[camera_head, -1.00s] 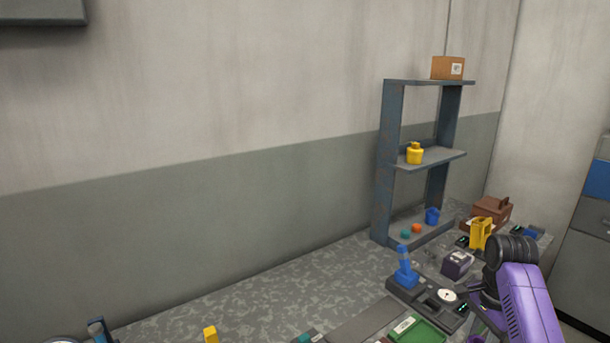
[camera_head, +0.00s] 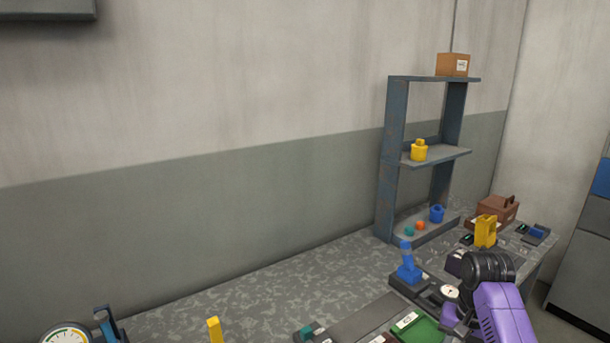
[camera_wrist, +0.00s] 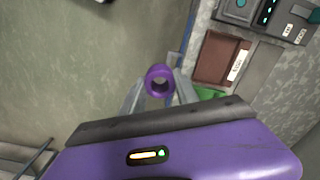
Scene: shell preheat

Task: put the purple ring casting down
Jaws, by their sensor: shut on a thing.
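The purple ring casting (camera_wrist: 160,81) is between the two grey fingers of my gripper (camera_wrist: 160,92) in the wrist view, with its hole facing the camera. My gripper is shut on it. The ring appears to be held in the air; its height above what lies below is hard to judge. In the head view my purple and black arm end is at the lower right, and a small purple patch (camera_head: 449,314) below it may be the ring. The fingers are hidden there.
A green tray (camera_head: 421,332) lies near my arm, and it also shows in the wrist view (camera_wrist: 208,94) beside a brown-red tray (camera_wrist: 212,58). A blue device (camera_head: 408,268) and a dial (camera_head: 449,292) stand close by. A shelf (camera_head: 396,160) stands behind.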

